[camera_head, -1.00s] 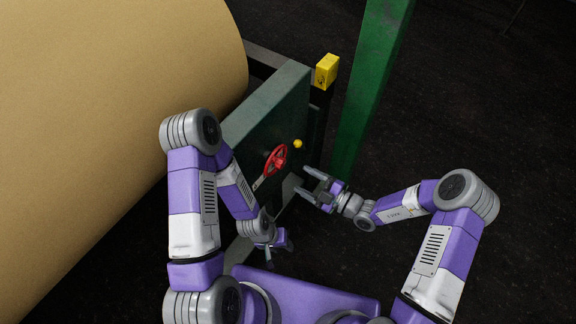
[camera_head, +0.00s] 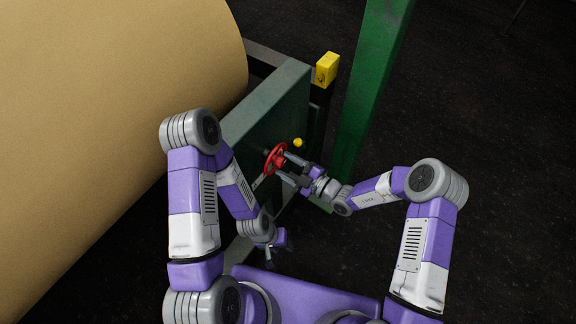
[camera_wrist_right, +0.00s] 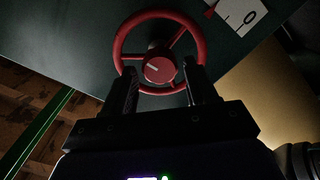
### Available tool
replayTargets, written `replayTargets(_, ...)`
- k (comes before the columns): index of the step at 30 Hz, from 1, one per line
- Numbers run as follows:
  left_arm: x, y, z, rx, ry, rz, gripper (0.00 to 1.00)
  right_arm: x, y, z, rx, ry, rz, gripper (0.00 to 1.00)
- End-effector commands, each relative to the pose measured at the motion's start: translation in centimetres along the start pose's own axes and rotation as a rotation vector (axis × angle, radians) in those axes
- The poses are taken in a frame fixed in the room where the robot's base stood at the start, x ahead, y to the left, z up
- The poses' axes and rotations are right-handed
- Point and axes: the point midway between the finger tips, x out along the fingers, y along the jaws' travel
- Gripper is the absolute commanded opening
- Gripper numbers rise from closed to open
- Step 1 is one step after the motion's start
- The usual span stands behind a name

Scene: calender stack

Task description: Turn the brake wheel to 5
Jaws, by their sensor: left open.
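The red brake wheel (camera_head: 276,159) is mounted on the dark green machine panel (camera_head: 250,130). In the right wrist view the wheel (camera_wrist_right: 202,42) shows its spokes and a round hub with a pale mark. A white plate (camera_wrist_right: 240,14) with a 0 and a red pointer tip sits at upper right; no 5 is readable. My right gripper (camera_head: 285,168) is at the wheel, fingers apart. In the wrist view its fingers (camera_wrist_right: 160,75) overlap the lower rim on either side of the hub; contact cannot be told. My left gripper (camera_head: 276,254) is open and empty, below and away from the wheel.
A large tan roll (camera_head: 110,110) fills the left. A green post (camera_head: 372,90) rises behind my right arm. A yellow box (camera_head: 327,69) and a small yellow knob (camera_head: 298,142) are near the panel's right edge. Dark floor (camera_head: 500,110) on the right is clear.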

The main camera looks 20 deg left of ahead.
Motion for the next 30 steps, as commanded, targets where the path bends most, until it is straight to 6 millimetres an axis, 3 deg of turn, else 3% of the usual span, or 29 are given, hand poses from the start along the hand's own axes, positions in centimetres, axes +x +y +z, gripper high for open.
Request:
replayTargets(1, 0.00, 0.00, 0.00, 0.000, 0.000, 0.000, 0.43, -0.02, 0.00, 0.00, 0.000, 0.000, 0.000, 0.49)
replayTargets(9, 0.00, 0.00, 0.00, 0.000, 0.000, 0.000, 0.43, -0.03, 0.01, 0.00, -0.001, 0.000, 0.000, 0.12)
replayTargets(20, -0.19, 0.07, 0.00, 0.000, 0.000, 0.000, 0.43, -0.06, 0.03, -0.01, -0.072, 0.001, 0.002, 0.12)
replayTargets(30, -0.77, 0.29, 0.03, 0.000, 0.000, 0.000, 0.43, -0.03, 0.00, -0.05, -0.335, 0.002, 0.002, 0.12)
